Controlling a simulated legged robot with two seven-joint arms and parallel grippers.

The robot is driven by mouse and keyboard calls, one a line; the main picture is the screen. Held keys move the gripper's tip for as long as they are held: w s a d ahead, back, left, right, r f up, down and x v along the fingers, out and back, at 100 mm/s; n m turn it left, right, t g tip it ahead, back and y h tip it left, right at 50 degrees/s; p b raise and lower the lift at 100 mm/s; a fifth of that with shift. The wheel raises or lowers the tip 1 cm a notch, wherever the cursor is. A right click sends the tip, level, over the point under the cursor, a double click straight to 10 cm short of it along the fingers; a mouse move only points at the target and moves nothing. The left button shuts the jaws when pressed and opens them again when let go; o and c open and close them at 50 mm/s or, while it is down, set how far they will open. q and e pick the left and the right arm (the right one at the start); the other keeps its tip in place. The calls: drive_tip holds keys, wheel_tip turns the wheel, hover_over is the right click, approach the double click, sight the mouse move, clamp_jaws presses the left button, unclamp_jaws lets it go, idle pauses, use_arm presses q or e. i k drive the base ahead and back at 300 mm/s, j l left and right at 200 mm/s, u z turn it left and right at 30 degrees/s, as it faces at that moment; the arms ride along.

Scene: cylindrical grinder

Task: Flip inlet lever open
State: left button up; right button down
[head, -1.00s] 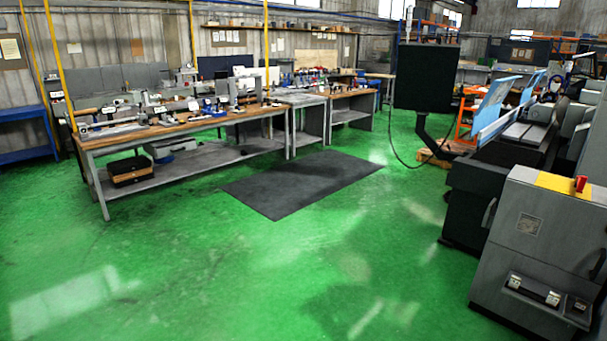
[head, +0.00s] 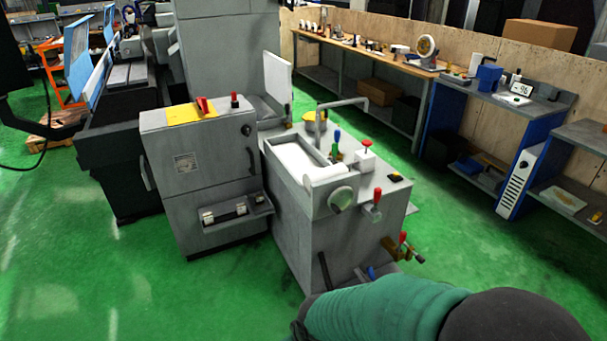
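A grey tank unit (head: 295,222) stands in the middle of the head view and carries several small levers and knobs. A red-handled lever (head: 377,197) is on its front upper right. Another red-handled valve lever (head: 403,238) sits on brass-coloured fittings lower on the right side. A blue handle (head: 371,272) is low at the front, partly behind my arm. Blue and green handles (head: 336,142) stand on top beside a white tray. I cannot tell which is the inlet lever. Part of one arm of mine crosses the bottom right; neither gripper shows.
A grey cabinet (head: 190,172) with a yellow top patch and red switch stands left of the tank. The grinder machine is behind. Benches (head: 425,73) and a blue workstation (head: 522,160) line the right wall. Green floor is open at the front left and right.

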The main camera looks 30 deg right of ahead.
sight(369, 271)
drive_tip(key=i+j+z, duration=0.15)
drive_tip(key=i+z, duration=0.25)
drive_tip(key=i, duration=0.15)
drive_tip(key=i+j+z, duration=0.4)
drive_tip(key=i, duration=0.15)
drive_tip(key=i+j+z, duration=0.75)
drive_tip(key=i+j, duration=0.15)
drive_tip(key=j, duration=0.1)
